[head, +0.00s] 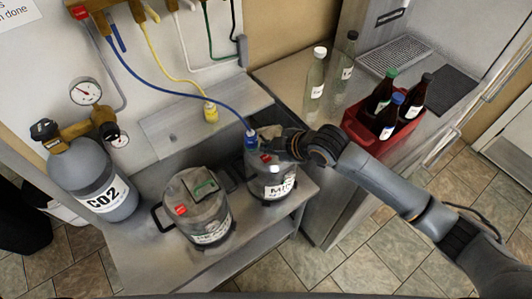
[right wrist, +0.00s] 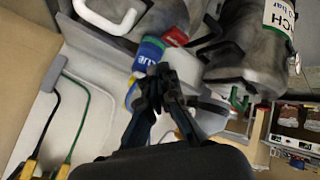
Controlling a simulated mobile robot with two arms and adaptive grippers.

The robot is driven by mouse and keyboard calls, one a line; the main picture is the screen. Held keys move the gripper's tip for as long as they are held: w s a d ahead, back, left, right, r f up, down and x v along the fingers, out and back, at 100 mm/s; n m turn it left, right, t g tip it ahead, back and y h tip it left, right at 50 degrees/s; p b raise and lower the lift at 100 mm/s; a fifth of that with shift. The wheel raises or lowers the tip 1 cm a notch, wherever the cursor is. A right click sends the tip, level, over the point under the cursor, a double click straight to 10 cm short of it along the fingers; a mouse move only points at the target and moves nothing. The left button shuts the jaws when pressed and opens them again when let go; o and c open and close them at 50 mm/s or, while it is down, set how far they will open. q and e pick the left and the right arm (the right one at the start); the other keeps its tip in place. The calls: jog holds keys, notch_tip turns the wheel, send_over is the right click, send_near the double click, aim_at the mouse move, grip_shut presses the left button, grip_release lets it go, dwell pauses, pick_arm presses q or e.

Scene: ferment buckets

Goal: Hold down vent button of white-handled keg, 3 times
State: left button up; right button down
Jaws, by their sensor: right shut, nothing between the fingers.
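The white-handled keg shows its white handle (right wrist: 115,18) at the top left of the right wrist view. In the head view this grey keg (head: 272,184) stands on the right of the bench, partly hidden by my right gripper. A blue connector (head: 251,139) sits on its top and also shows in the wrist view (right wrist: 149,55); a red tag (right wrist: 175,38) is beside it. My right gripper (right wrist: 158,76) is shut and empty at the keg's top, its fingertips close by the blue connector. I cannot tell whether they touch anything. The vent button is not distinguishable. My left gripper is out of view.
A second grey keg (head: 197,212) with a green handle stands to the left. A CO2 cylinder (head: 93,178) is further left. Blue and yellow hoses hang above. A red crate of bottles (head: 371,138) and two clear bottles (head: 315,81) stand on the right counter.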

aim_at(268, 160)
notch_tip(268, 160, up, 4)
jog(key=p, duration=0.2)
jog(key=shift+f+p, duration=0.2)
jog(key=shift+p, duration=0.2)
jog(key=shift+f, duration=0.1)
jog(key=shift+s, duration=0.1)
